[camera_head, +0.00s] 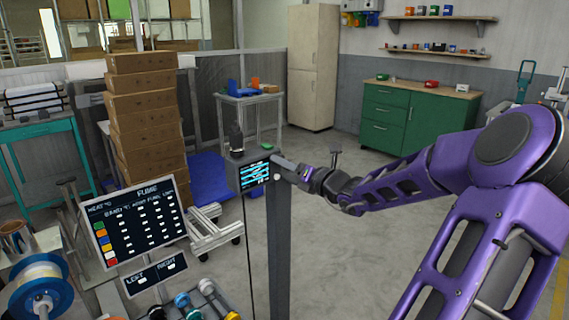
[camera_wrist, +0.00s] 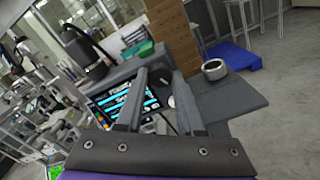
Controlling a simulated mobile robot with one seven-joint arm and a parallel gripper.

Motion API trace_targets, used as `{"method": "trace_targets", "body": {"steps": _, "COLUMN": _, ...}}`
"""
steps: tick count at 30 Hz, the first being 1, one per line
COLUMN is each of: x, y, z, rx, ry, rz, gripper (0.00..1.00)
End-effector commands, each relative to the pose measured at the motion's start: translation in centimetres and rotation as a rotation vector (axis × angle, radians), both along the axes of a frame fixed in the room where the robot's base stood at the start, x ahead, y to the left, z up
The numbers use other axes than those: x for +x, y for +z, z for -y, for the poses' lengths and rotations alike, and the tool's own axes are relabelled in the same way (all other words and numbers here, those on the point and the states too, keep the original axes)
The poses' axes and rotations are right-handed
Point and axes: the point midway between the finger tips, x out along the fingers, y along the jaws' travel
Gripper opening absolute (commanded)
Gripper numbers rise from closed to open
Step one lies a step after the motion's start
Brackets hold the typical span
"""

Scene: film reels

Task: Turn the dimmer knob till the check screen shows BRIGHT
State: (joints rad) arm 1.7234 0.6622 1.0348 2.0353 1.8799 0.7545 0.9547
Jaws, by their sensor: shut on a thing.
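The check screen (camera_head: 256,173) is a dark panel with bright blue lines on the front of a grey box. It also shows in the wrist view (camera_wrist: 124,98), partly behind a finger; its words are too small to read. My gripper (camera_head: 279,163) is at the box's right side. In the wrist view its two fingers (camera_wrist: 160,76) reach to the box beside the screen, closed in on a small thing between them.
The box stands on a grey post (camera_head: 280,245). A dark upright device (camera_head: 236,138) is on its top left. A grey ring-shaped piece (camera_wrist: 215,69) sits nearby in the wrist view. Stacked cartons (camera_head: 145,110) and a menu-like board (camera_head: 138,222) stand left. Floor to the right is clear.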

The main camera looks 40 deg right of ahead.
Motion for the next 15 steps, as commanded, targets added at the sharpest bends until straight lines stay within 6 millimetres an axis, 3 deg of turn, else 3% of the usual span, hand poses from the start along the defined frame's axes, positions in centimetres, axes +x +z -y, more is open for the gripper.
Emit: {"method": "trace_targets", "body": {"steps": 15, "x": 0.08, "y": -0.18, "z": -0.06, "rx": -0.412, "ry": 0.003, "rz": 0.031, "gripper": 0.00}}
